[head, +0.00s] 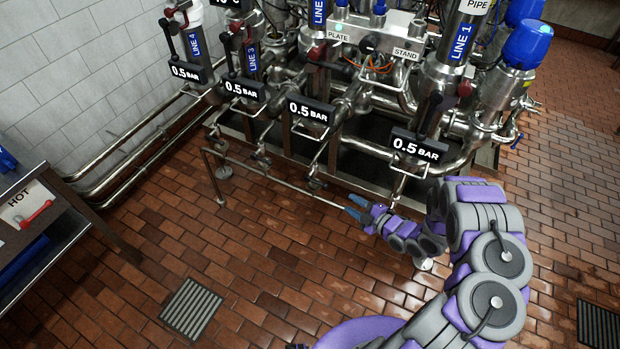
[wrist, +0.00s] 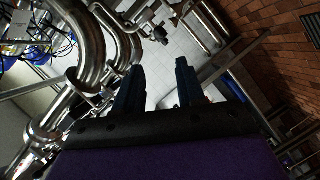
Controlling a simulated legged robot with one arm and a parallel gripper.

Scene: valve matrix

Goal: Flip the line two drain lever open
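The line two column has a blue label (head: 318,12), cut off at the top edge, and a 0.5 BAR display (head: 309,111). A thin drain pipe drops below this display to a small fitting (head: 315,183), likely the line two drain lever; its exact position is too small to tell. My gripper (head: 354,207) is low in front of the rig, to the right of that fitting and apart from it. In the wrist view my two dark fingers (wrist: 158,85) stand apart, with no object clearly held between them. I cannot pick out the lever in the wrist view.
A thin metal rail (head: 280,182) runs low in front of the drains, close to my fingers. The line 1 display (head: 415,147) hangs above my wrist. Steel pipes (wrist: 95,40) crowd the left of the wrist view. Brick floor (head: 270,270) is open in front.

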